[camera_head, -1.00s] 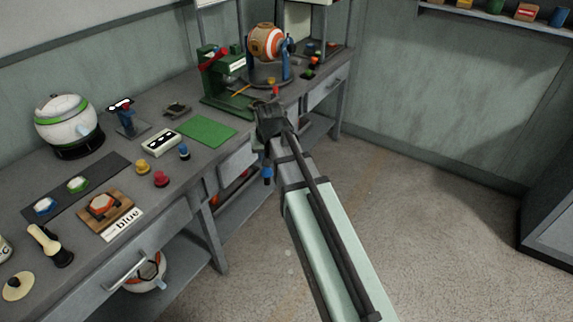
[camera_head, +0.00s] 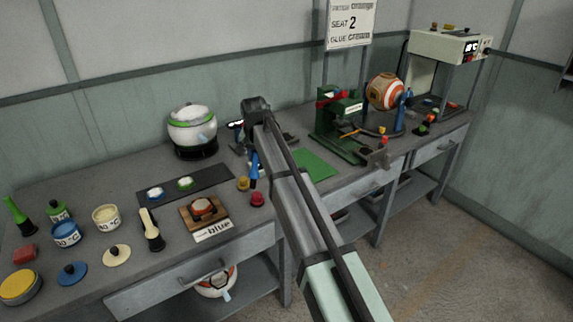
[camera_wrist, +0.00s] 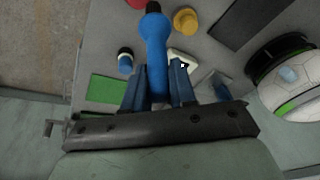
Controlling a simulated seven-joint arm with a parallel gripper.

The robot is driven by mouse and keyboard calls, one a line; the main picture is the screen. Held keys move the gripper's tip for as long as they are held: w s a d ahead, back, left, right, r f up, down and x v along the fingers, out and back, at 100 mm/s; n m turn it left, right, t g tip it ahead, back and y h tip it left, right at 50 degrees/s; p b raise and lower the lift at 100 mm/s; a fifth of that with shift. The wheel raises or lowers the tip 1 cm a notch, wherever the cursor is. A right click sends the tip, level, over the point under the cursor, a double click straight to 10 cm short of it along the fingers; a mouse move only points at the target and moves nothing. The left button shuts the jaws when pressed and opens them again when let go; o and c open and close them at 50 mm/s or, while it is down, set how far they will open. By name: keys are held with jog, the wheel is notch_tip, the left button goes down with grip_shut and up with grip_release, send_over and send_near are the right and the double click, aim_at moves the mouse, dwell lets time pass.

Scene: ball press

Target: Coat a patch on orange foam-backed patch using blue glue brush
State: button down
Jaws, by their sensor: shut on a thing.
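My gripper (camera_wrist: 160,85) is shut on the blue glue brush (camera_wrist: 153,40), a blue bulbous handle with a black end, in the wrist view. In the head view the blue brush (camera_head: 254,168) hangs below my wrist, above the bench and partly hidden by my arm. The brush is apart from the patch. An open blue pot (camera_head: 67,234) stands farther left.
A cream brush (camera_head: 151,230) stands upright just left of the board. Green (camera_head: 59,211) and cream (camera_head: 106,217) pots stand left. Yellow (camera_head: 243,183) and red (camera_head: 257,199) knobs sit near the brush. A wall sign (camera_head: 351,24) appears to read orange, 2, cream.

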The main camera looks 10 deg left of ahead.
jog(key=s+a+r, duration=0.1)
jog(key=s+a, duration=0.5)
jog(key=a, duration=0.8)
jog(key=s+a+r+g+y, duration=0.15)
jog(key=s+a, duration=0.45)
jog(key=a, duration=0.8)
jog(key=s+a+r+t, duration=0.15)
jog(key=s+a, duration=0.55)
jog(key=a, duration=0.7)
jog(key=s+a+r+g, duration=0.1)
jog(key=s+a+g, duration=0.1)
jog(key=s+a, duration=0.95)
jog(key=shift+d+x, duration=0.2)
jog(key=shift+x, duration=0.7)
jog(key=shift+d+x, duration=0.25)
jog(key=shift+x, duration=0.7)
jog(key=shift+d+x, duration=0.2)
jog(key=shift+x, duration=0.7)
jog(key=shift+f, duration=0.8)
notch_tip(320, 180, up, 7)
jog(key=shift+w, duration=0.1)
